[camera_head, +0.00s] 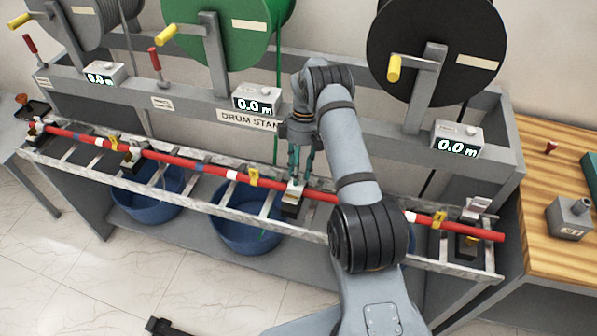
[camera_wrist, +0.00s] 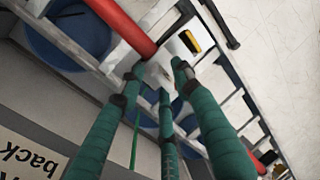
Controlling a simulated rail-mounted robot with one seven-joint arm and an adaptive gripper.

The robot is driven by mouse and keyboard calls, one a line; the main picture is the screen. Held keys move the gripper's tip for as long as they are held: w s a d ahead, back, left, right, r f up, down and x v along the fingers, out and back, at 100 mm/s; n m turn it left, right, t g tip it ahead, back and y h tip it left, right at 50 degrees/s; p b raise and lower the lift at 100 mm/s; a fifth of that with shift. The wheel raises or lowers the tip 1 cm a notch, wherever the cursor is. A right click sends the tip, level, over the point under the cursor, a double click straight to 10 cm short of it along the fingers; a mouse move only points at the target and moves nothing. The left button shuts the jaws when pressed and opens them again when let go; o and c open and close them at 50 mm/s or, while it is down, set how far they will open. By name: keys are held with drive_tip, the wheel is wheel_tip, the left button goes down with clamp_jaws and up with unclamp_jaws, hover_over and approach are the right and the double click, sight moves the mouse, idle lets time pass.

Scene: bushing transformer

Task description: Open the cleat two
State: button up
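A long red cable (camera_head: 205,170) runs along the ladder-like metal rack, through several black cleats with pale tops. One cleat (camera_head: 291,201) is right below my gripper (camera_head: 298,177); its pale top shows beside the fingertips. In the wrist view this cleat's pale part (camera_wrist: 178,47) is just beyond the fingertips, next to the red cable (camera_wrist: 125,25). I cannot tell whether the tips touch the cleat. The cleat at the right end (camera_head: 468,240) has its pale top tilted up. No number shows on the cleats.
Cable drums (camera_head: 225,40) stand behind the rack, with meter displays (camera_head: 257,101) in front. Blue tubs (camera_head: 245,232) sit below the rack. A wooden table (camera_head: 552,192) is at the right. My arm covers part of the rack right of the middle cleat.

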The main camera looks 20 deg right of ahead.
drive_tip(key=shift+r, duration=0.1)
drive_tip(key=v, duration=1.2)
